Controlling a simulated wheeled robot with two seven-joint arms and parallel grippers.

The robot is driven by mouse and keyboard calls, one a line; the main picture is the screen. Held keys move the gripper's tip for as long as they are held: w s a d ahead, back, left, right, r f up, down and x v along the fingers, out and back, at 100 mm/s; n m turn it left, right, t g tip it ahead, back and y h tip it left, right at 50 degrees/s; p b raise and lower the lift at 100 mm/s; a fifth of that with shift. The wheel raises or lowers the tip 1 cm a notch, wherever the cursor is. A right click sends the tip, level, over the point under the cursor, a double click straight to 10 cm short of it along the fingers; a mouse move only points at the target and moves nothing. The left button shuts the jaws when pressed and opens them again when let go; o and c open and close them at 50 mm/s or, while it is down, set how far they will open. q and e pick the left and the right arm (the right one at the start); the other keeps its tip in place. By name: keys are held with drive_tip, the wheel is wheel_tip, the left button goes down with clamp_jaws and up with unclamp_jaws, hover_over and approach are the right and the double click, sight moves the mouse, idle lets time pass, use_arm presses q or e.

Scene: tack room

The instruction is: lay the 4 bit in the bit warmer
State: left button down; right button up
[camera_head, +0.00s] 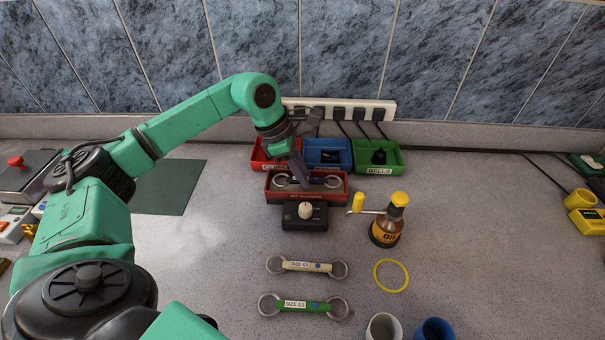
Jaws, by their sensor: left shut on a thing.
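The bit warmer (308,199) is a red open tray with a dark knob box (305,216) in front. My left gripper (303,184) points down into the tray and is shut on a dark bit (318,181) with metal rings at both ends. The bit lies level at the tray's opening; I cannot tell if it touches the floor of the tray. Its label is hidden. A cream bit (307,266) marked with a size starting with 4 and a green bit (303,306) marked with a size starting with 3 lie on the counter. My right gripper is out of view.
Red (268,156), blue (327,152) and green (377,157) bins and a power strip (350,109) stand behind the warmer. An oil can (388,222) stands to its right. A yellow ring (391,275) and two cups (383,328) are in front.

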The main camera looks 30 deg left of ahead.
use_arm(q)
drive_tip(key=shift+s+f, duration=0.1)
drive_tip(key=shift+f, duration=0.55)
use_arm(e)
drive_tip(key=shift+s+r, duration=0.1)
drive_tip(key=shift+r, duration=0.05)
use_arm(q)
drive_tip(key=shift+a, duration=0.1)
drive_tip(key=c, duration=1.2)
unclamp_jaws()
drive_tip(key=shift+f, duration=0.2)
drive_tip(key=shift+o, duration=0.9)
drive_tip(key=shift+r, duration=0.1)
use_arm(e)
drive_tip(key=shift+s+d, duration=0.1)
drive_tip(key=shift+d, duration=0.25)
use_arm(q)
drive_tip(key=shift+r, duration=0.1)
